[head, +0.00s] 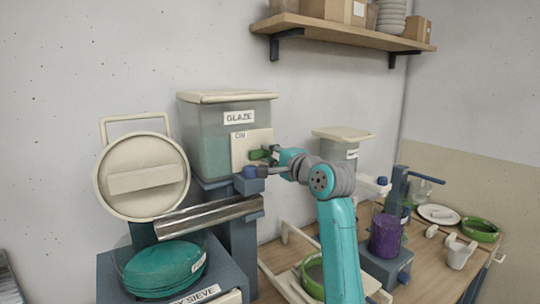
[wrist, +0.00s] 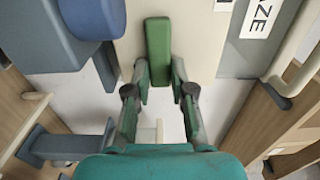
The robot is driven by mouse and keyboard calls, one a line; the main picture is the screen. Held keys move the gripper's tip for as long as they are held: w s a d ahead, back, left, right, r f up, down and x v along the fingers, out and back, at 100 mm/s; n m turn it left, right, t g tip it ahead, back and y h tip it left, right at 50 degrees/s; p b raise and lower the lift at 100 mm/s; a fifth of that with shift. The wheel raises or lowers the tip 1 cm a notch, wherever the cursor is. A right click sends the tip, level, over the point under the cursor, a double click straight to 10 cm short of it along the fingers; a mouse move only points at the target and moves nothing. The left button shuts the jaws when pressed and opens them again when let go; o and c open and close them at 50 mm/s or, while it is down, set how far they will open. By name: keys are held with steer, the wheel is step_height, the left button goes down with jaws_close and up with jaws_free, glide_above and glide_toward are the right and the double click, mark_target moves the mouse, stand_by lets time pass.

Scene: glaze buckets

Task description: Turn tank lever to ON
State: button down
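The glaze tank (head: 208,140) is a clear grey-green box with a cream lid and a GLAZE label. A cream plate (head: 240,150) marked ON sits on its front. The green tank lever (wrist: 158,48) shows in the wrist view, standing lengthwise up the picture; in the head view the lever (head: 259,154) is small and partly hidden by my gripper. My gripper (head: 272,153) is at the lever, in front of the plate. In the wrist view my gripper's (wrist: 160,72) two fingertips sit against both sides of the lever's near end.
A blue valve body (head: 250,172) and a metal chute (head: 210,214) are just below the lever. A sieve bucket with teal glaze (head: 160,268) stands lower left. A purple container (head: 385,235) and green bowl (head: 480,229) are on the bench to the right.

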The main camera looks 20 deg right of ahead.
mark_target(251, 140)
steer(key=shift+r+n, duration=0.1)
steer(key=shift+n, duration=0.2)
steer(key=n, duration=0.2)
steer(key=r+n, duration=0.1)
steer(key=n, duration=0.2)
steer(key=a+r+n, duration=0.1)
steer(key=n, duration=0.2)
steer(key=shift+s+r, duration=0.15)
steer(key=shift+r, duration=0.1)
steer(key=n, duration=0.1)
steer(key=a+n, duration=0.1)
steer(key=n, duration=0.2)
steer(key=shift+s+a+r+n, duration=0.15)
steer(key=shift+s+r+n, duration=0.05)
steer(key=shift+r+n, duration=0.2)
steer(key=shift+s+a+r+n, duration=0.15)
steer(key=shift+a+n, duration=0.25)
steer(key=shift+n, duration=0.75)
steer(key=shift+s+a+n, duration=0.1)
steer(key=shift+a+n, duration=0.25)
steer(key=shift+n, duration=0.8)
steer(key=c, duration=1)
jaws_free()
